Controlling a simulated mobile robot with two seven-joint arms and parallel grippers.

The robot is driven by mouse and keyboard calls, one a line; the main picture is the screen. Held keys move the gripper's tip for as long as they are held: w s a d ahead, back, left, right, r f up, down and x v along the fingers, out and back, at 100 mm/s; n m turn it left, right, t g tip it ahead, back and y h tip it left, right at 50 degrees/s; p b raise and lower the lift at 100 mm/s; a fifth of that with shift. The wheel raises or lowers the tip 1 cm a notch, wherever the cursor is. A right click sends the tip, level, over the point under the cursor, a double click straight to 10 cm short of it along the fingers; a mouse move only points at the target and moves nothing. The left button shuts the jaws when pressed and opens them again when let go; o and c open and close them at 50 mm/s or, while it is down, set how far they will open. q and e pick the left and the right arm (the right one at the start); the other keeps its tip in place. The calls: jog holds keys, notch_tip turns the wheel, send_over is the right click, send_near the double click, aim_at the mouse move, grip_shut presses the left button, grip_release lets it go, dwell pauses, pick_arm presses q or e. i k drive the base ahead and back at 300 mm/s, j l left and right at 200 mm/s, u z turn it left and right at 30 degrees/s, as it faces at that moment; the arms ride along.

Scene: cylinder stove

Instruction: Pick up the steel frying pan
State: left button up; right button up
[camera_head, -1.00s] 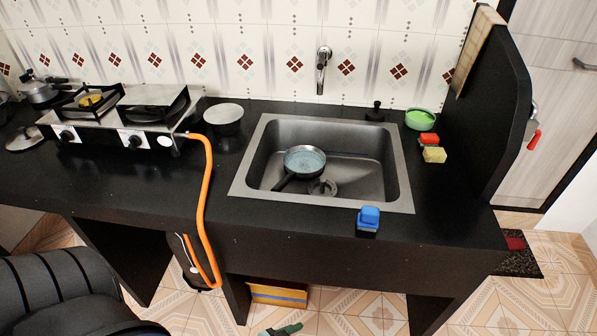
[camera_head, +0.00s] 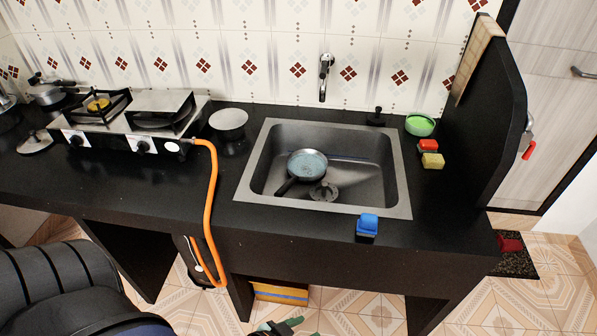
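The steel frying pan (camera_head: 307,163) lies in the sink (camera_head: 238,190), left of its middle. It has a grey-blue inside, and its dark handle points down and left. It seems slightly tilted near the drain. My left arm comes in at the bottom left. A small dark and green part at the bottom edge, apparently the tip of my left gripper (camera_head: 281,325), is well below and in front of the counter, apart from the pan. Most of it is cut off, so its opening is unclear. My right gripper is not in view.
A faucet (camera_head: 325,75) is above the sink. A blue block (camera_head: 367,225) sits at the sink's front edge. A covered pot (camera_head: 229,120) and a stove (camera_head: 130,135) with an orange hose (camera_head: 211,190) are left. Sponges, a green bowl (camera_head: 420,125) and a dark partition (camera_head: 495,110) are right.

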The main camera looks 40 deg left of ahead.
aim_at(303, 166)
jog(key=u, duration=1.15)
